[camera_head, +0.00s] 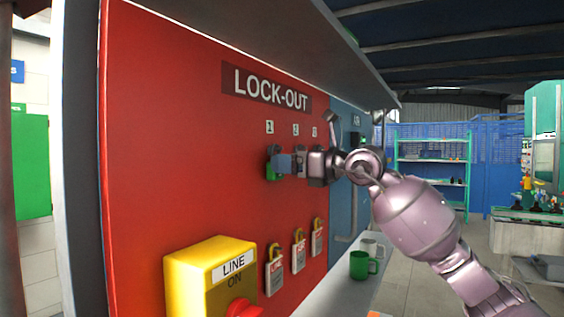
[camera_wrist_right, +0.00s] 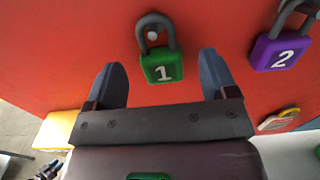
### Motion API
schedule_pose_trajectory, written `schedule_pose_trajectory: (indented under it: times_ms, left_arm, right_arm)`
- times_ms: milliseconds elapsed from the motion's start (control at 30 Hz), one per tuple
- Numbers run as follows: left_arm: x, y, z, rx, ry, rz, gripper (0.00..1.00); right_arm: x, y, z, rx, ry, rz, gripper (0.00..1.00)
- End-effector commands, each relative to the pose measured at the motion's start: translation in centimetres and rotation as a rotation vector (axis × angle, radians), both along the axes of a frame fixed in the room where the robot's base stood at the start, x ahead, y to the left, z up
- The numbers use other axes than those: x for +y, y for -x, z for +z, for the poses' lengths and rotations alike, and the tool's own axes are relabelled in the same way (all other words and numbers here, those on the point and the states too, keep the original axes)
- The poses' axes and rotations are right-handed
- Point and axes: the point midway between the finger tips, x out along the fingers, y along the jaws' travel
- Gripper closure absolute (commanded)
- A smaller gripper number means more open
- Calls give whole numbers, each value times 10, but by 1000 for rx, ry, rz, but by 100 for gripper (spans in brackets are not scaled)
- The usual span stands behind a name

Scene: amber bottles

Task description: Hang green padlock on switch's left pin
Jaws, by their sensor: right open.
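The green padlock (camera_wrist_right: 162,66), marked 1, hangs by its dark shackle from a peg on the red board; it also shows in the head view (camera_head: 270,171) under the number 1. My right gripper (camera_head: 284,164) is in front of it. In the right wrist view its two dark fingers are apart and empty, one to each side of the padlock and a little below it. The switch (camera_head: 212,272) is a yellow box labelled LINE ON with a red knob, at the lower left. Its left pin is not clearly visible. My left gripper is not in view.
A purple padlock (camera_wrist_right: 283,48), marked 2, hangs close to the right. Several red-and-white padlocks or tags (camera_head: 275,276) hang lower on the board (camera_head: 180,150). A green mug (camera_head: 359,265) stands on the ledge below. The board between the switch and the green padlock is clear.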

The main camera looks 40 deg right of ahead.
Motion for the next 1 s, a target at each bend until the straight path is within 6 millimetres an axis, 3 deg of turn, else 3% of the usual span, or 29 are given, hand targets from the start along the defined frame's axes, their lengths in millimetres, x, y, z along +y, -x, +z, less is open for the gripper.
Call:
schedule_pose_trajectory:
  times_ms: [300, 633, 1000]
  left_arm:
    - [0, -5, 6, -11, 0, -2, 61]
    - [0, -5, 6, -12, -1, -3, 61]
    - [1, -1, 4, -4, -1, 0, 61]
  right_arm:
    - [7, -22, 0, 0, -1, 1, 21]
    - [7, -24, -1, 0, 0, 1, 21]
    - [7, -24, 0, 0, -1, 1, 77]
